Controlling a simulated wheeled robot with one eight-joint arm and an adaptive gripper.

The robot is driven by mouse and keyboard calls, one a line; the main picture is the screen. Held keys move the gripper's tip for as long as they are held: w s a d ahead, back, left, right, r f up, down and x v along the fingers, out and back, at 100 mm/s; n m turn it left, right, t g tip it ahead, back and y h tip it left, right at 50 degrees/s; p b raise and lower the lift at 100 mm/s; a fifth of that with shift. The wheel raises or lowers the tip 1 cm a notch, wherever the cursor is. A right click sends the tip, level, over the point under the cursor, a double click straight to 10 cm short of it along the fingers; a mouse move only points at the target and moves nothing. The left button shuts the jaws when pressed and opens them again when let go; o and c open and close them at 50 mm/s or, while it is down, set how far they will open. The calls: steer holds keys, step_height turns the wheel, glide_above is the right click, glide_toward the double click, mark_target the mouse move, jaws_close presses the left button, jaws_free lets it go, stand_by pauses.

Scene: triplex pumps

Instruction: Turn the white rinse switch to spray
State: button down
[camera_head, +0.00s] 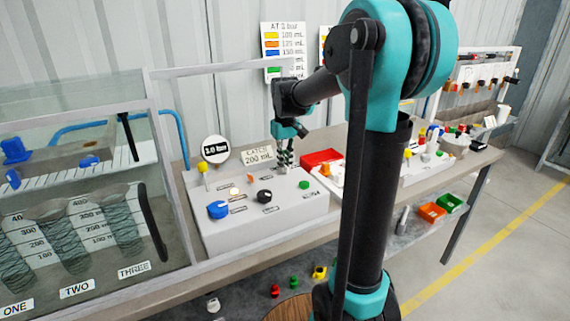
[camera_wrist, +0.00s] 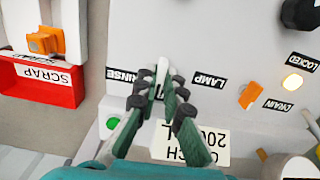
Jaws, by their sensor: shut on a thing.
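The white rinse switch (camera_wrist: 162,67) shows in the wrist view as a small white lever on the light grey panel (camera_wrist: 235,30). It stands between the RINSE label (camera_wrist: 122,75) and the LAMP label (camera_wrist: 209,80). My gripper (camera_wrist: 158,84) is shut on the switch, with its dark-padded green fingers on either side. The fingers partly cover the switch and a label behind it, so I cannot read its setting. In the head view my gripper (camera_head: 284,160) points down at the back of the control box (camera_head: 250,232); the switch is hidden there.
The box also carries a blue knob (camera_head: 218,209), a black knob (camera_head: 264,196), a green button (camera_head: 304,184) and an orange switch (camera_wrist: 250,95). The CATCH 200 mL sign (camera_head: 257,155) stands close behind my gripper. A red scrap tray (camera_wrist: 38,80) lies beside the box.

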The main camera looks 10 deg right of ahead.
steer(key=c, duration=1.6)
jaws_free()
steer(key=shift+c, duration=0.2)
steer(key=shift+r, duration=0.1)
step_height(320, 180, up, 12)
